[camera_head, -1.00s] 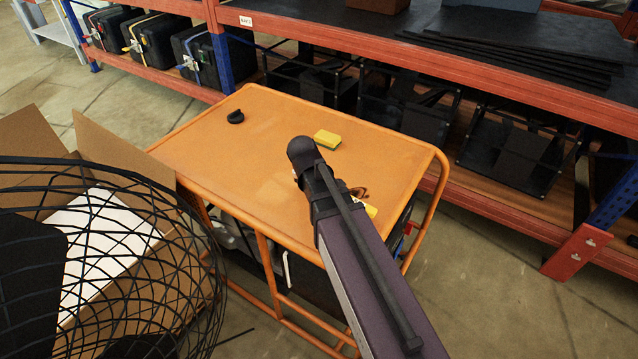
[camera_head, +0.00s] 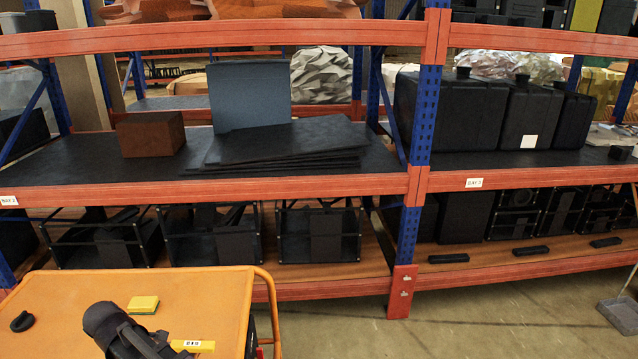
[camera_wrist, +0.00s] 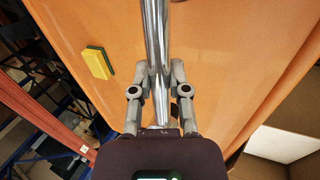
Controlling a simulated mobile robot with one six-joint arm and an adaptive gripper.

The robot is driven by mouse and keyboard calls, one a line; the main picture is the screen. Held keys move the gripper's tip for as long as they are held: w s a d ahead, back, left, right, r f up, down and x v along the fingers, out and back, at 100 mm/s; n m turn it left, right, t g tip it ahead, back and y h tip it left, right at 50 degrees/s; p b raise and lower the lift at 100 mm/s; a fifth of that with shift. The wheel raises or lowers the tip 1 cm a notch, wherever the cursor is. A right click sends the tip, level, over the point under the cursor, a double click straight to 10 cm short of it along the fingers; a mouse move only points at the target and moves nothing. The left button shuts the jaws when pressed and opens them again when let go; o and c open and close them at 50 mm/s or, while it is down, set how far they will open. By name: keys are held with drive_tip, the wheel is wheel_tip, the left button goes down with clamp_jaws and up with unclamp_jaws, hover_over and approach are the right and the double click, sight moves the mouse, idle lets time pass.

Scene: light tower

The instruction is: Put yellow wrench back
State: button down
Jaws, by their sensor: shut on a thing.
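My gripper (camera_wrist: 160,78) is shut on a shiny metal shaft (camera_wrist: 157,25) in the wrist view. The shaft runs up out of the top of the picture, over the orange cart top. No yellow shows on this part, so I cannot tell from it alone that it is the yellow wrench. In the head view my arm covers the gripper. A small yellow piece with a dark-marked white label (camera_head: 193,345) shows just right of my arm, low in the picture; whether it belongs to the held tool is unclear.
The orange cart (camera_head: 205,295) carries a yellow-green sponge (camera_head: 143,305) and a black curved item (camera_head: 22,321). Behind it stands an orange and blue rack (camera_head: 415,185) with black cases (camera_head: 447,110), flat black sheets (camera_head: 290,145) and a brown box (camera_head: 150,134).

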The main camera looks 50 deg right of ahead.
drive_tip(key=shift+r+p, duration=0.75)
drive_tip(key=shift+r, duration=0.5)
drive_tip(key=shift+s+f, duration=0.1)
